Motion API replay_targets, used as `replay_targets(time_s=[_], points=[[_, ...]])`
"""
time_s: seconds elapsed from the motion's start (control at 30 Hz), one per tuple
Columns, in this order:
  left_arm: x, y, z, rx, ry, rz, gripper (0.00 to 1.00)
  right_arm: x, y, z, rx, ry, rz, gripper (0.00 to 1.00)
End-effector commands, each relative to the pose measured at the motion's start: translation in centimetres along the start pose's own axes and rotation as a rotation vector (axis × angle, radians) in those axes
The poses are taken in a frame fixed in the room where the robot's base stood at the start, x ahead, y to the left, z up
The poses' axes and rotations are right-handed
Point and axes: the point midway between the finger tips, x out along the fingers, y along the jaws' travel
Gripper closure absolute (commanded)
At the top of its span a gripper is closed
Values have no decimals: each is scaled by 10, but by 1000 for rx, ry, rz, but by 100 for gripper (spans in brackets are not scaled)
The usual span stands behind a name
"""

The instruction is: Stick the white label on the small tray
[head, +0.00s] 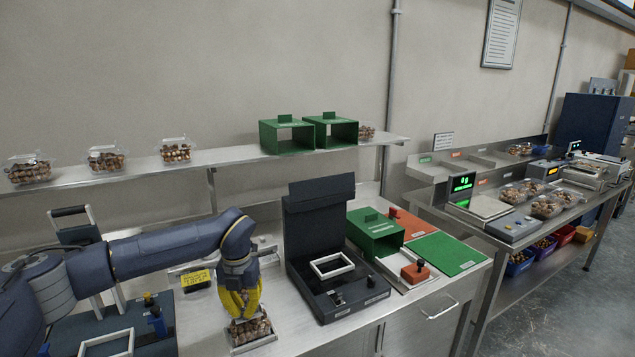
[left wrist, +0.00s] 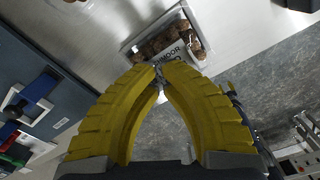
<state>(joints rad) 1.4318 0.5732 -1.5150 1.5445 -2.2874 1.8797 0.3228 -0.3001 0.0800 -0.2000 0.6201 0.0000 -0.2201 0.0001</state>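The small tray (head: 268,342) is a clear tray of brown nuts at the front of the steel bench in the head view. In the left wrist view, the tray rim (left wrist: 128,46) shows beyond my fingertips. The white label (left wrist: 176,56), with dark lettering, lies at the tips, over the near part of the tray; whether it touches the tray is unclear. My left gripper (head: 240,312), with yellow fingers, points down just above the tray. In the wrist view its tips (left wrist: 159,70) come together at the label's edge and appear shut on it. My right gripper is out of view.
A dark label box (head: 320,225) with a raised lid and white frame stands right of the tray. Green boxes (head: 287,137) and several filled trays sit on the shelf (head: 225,156). A yellow sign (head: 196,279) stands behind my gripper. The bench's front edge is close to the tray.

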Motion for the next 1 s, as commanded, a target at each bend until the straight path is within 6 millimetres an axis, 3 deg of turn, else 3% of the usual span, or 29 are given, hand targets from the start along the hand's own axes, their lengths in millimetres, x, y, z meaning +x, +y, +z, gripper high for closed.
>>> replay_targets(time_s=[1.0], points=[[-67, 0, 0, 0, -1, -1, 100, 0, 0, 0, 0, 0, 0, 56]])
